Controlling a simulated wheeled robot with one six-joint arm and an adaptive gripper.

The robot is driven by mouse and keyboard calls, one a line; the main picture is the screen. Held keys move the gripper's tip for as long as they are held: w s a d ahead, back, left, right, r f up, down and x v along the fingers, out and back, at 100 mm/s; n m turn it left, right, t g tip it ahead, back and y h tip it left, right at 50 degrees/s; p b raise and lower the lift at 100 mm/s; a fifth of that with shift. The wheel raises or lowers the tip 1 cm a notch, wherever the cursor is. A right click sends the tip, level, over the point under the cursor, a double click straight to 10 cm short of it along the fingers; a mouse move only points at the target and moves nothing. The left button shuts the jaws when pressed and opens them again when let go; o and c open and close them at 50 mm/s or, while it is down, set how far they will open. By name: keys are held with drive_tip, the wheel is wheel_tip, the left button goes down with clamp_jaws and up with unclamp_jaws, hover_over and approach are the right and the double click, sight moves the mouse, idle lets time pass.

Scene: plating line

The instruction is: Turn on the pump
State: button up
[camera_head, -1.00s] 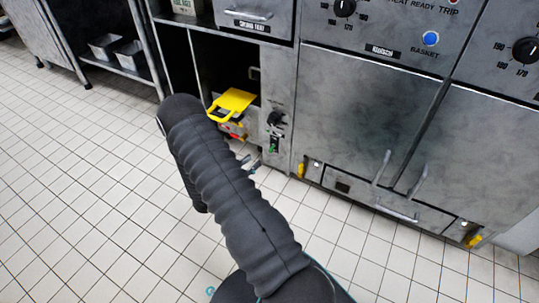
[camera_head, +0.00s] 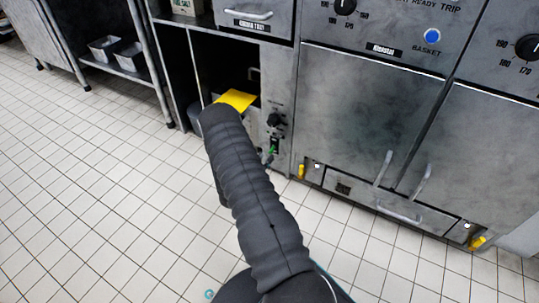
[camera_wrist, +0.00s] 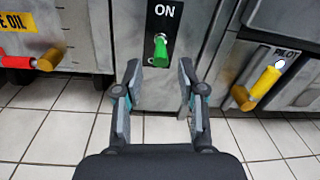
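A green toggle switch (camera_wrist: 160,48) sits on a black plate (camera_wrist: 165,20) marked ON at its top, on a steel panel in the wrist view. Its lever is at the lower part of the plate. In the head view the green switch (camera_head: 273,149) is small, low on the narrow panel right of the open cabinet. My gripper (camera_wrist: 158,68) is open and empty, its two fingers on either side of and below the switch in the wrist view. I cannot tell contact. In the head view my arm hides most of the gripper.
A red handle (camera_wrist: 16,57) is at left, beside an oil label. A yellow handle (camera_wrist: 262,85) is at right, by the PILOT label. A yellow piece (camera_head: 238,99) is in the open cabinet. Fryer doors (camera_head: 366,120) stand right. The tiled floor (camera_head: 90,200) is clear at left.

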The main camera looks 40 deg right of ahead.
sight(272, 150)
drive_tip(key=shift+x, duration=1.75)
clamp_jaws()
